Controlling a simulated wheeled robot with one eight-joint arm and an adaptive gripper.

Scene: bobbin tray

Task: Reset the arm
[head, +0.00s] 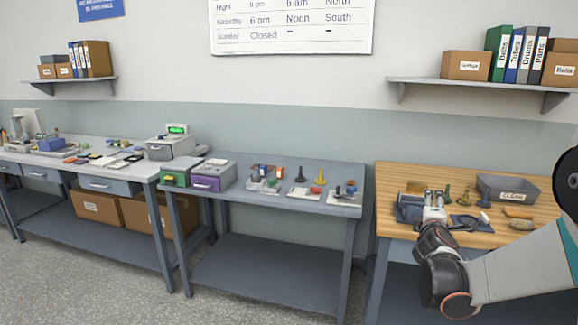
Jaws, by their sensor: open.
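My arm reaches in from the right edge of the head view. My gripper (434,210) is over the front left part of the wooden-topped bench (550,213), pointing away from me. The jaws are small here and I see nothing held between them. A dark blue-grey tray or mat (405,214) with pale and dark items lies right beside the gripper, partly hidden by it. I cannot tell whether the gripper touches anything there.
A grey labelled bin (518,189) stands at the back of the wooden bench, near several small dark and yellow pieces. The grey middle bench (232,203) holds a purple-fronted box (207,184) and small parts. A shelf (470,84) hangs above the wooden bench.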

